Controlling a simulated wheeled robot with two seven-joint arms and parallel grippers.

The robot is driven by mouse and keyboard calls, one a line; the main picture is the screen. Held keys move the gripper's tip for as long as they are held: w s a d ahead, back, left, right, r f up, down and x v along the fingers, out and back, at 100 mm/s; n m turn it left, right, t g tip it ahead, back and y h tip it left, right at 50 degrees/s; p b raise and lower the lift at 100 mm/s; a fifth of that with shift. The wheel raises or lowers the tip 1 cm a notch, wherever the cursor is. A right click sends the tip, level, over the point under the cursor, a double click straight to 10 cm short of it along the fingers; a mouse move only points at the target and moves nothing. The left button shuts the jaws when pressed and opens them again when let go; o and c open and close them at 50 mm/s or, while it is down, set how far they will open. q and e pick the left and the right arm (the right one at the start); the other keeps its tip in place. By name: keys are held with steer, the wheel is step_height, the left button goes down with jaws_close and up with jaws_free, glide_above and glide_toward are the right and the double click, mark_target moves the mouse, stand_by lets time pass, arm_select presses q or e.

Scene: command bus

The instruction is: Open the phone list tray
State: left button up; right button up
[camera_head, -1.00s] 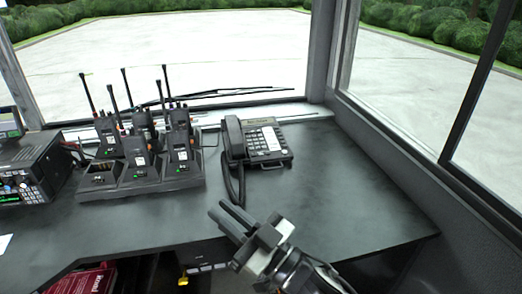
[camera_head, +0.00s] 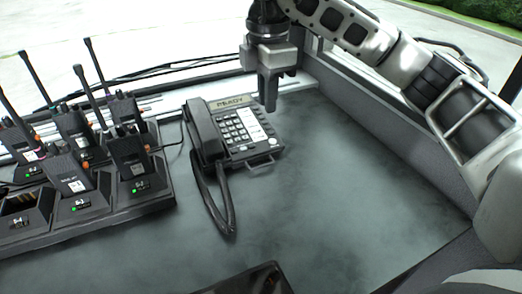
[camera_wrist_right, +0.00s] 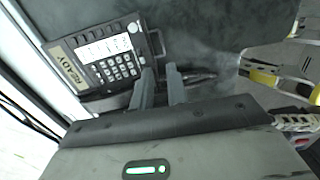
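A black desk phone (camera_head: 234,130) with a keypad, a READY label and a handset on its left side sits on the dark desk. A small grey handle (camera_head: 262,167) sticks out at its front edge, seemingly that of the phone list tray, which looks shut. In the right wrist view the handle (camera_wrist_right: 157,43) lies beyond the fingertips. My right gripper (camera_head: 268,106) points down above the right back part of the phone. My left gripper is not in view.
A charger rack (camera_head: 100,209) with several radios stands left of the phone. The coiled handset cord (camera_head: 222,211) hangs over the desk in front of the phone. The desk right of the phone is bare. A window sill and wall lie behind and to the right.

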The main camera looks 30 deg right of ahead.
mark_target(266, 164)
step_height(266, 164, down, 15)
steer(key=shift+s+a+f+b, duration=0.1)
steer(key=shift+b, duration=0.2)
jaws_close()
